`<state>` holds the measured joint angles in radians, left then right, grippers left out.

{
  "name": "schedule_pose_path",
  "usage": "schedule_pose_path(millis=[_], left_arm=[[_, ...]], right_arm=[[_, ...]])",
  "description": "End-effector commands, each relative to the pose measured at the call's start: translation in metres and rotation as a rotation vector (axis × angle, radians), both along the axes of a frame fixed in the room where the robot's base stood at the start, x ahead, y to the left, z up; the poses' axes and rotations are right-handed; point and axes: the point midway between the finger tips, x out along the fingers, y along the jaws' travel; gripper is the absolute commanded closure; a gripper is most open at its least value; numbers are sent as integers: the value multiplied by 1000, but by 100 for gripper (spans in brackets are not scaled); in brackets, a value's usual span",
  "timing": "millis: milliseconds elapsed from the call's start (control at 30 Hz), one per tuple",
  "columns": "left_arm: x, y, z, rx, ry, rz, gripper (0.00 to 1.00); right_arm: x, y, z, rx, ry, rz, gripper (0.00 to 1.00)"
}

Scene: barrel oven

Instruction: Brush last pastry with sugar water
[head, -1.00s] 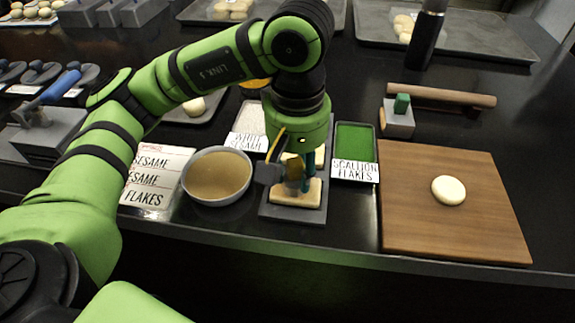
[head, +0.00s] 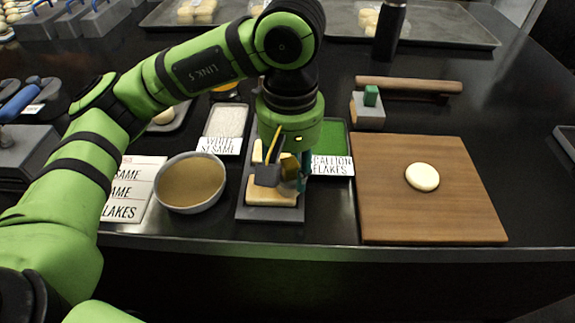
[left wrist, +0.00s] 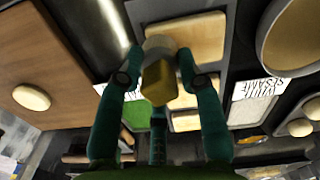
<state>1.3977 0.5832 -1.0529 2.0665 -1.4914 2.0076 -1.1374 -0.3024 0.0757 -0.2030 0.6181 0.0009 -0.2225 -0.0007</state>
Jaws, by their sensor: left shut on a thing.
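The pastry, a round pale dough piece (head: 422,177), lies on the wooden board (head: 465,215) at the right. It also shows at left in the left wrist view (left wrist: 31,97). The bowl of brownish liquid (head: 190,183) stands left of the grey holder (head: 270,214), which has beige pads. My left gripper (head: 288,180) is over this holder, fingers pointing down. It is shut on a yellow-and-grey tool (left wrist: 158,72), probably the brush. Its bristles are not clearly visible, and I cannot tell whether it touches the pads. My right gripper is not in view.
A white sesame tray (head: 225,120) and a green scallion flakes tray (head: 334,137) stand behind. A rolling pin (head: 408,84) and a grey block with a green handle (head: 368,108) lie behind the board. Label cards (head: 133,190) are left of the bowl. The board is mostly bare.

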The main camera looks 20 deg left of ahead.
Motion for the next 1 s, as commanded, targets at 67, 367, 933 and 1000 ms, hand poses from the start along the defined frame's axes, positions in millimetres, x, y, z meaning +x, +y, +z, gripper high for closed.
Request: schedule_pose_path(millis=[67,367,933,1000], left_arm=[[0,0,7,0,-1,0,92],[1,0,33,1,-3,1,92],[0,1,59,1,-2,1,92],[0,1,59,1,-2,1,92]], right_arm=[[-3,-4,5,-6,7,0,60],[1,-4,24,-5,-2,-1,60],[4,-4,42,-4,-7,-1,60],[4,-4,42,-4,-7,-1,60]])
